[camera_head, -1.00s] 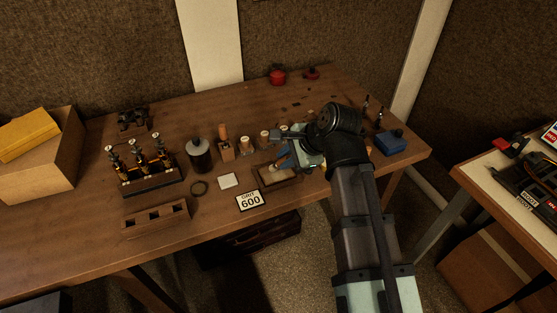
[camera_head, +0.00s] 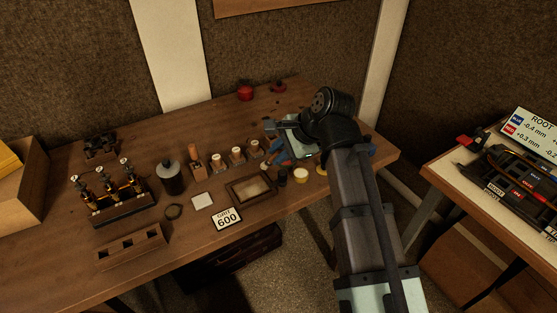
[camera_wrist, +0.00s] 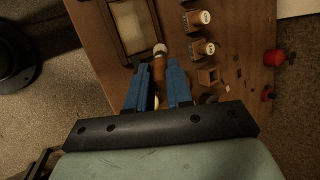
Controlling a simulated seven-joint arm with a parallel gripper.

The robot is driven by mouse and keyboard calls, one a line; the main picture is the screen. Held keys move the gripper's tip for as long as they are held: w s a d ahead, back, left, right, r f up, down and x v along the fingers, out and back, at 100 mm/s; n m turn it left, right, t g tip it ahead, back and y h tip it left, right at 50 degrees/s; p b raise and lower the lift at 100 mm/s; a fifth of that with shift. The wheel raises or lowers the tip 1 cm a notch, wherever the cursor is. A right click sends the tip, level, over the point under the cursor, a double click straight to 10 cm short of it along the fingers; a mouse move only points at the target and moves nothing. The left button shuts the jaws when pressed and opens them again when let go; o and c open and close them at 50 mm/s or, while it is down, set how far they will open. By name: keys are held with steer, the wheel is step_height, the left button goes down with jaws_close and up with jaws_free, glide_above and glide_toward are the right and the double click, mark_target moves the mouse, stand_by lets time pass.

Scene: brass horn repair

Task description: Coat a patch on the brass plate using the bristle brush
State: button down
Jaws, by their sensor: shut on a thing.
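My gripper (camera_head: 277,157) has blue fingers and is above the right part of the bench, behind and right of a dark-framed tray (camera_head: 233,198). In the wrist view my gripper (camera_wrist: 159,85) is shut on a brown-handled brush (camera_wrist: 159,70) with a pale, metallic-looking end. That end points toward the tray (camera_wrist: 153,12) and appears apart from it. The tan plate (camera_head: 251,187) lies inside the tray; it also shows in the wrist view (camera_wrist: 131,27). I cannot tell whether any of it is coated. The bristles are not clear.
Wooden holders (camera_head: 237,160) with pale-topped pieces stand behind the tray, and a dark bottle (camera_head: 171,179) stands left. Small pots (camera_head: 300,175) stand right of the tray. An open-topped wooden block (camera_wrist: 208,76) shows in the wrist view.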

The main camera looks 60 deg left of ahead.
steer(key=shift+r, duration=1.95)
steer(key=w+d+f+m+t, duration=0.1)
steer(key=w+d+f, duration=0.3)
steer(key=w+d, duration=0.55)
steer(key=w+d+f+m, duration=0.1)
steer(key=w+d+f, duration=0.2)
steer(key=w+d, duration=0.65)
steer(key=w+d+f+m+t, duration=0.1)
steer(key=w+d+f, duration=0.4)
steer(key=w, duration=0.8)
steer(key=w+d+f+m, duration=0.1)
steer(key=w+d+f, duration=0.1)
steer(key=d, duration=1.2)
steer(key=w+d+f+m+t, duration=0.1)
steer(key=w+d+f, duration=0.2)
steer(key=d, duration=1.1)
steer(key=w+d+f+m+y, duration=0.1)
steer(key=w+d+f, duration=0.2)
steer(key=d, duration=1.1)
steer(key=shift+f+t, duration=0.3)
steer(key=shift+f, duration=0.35)
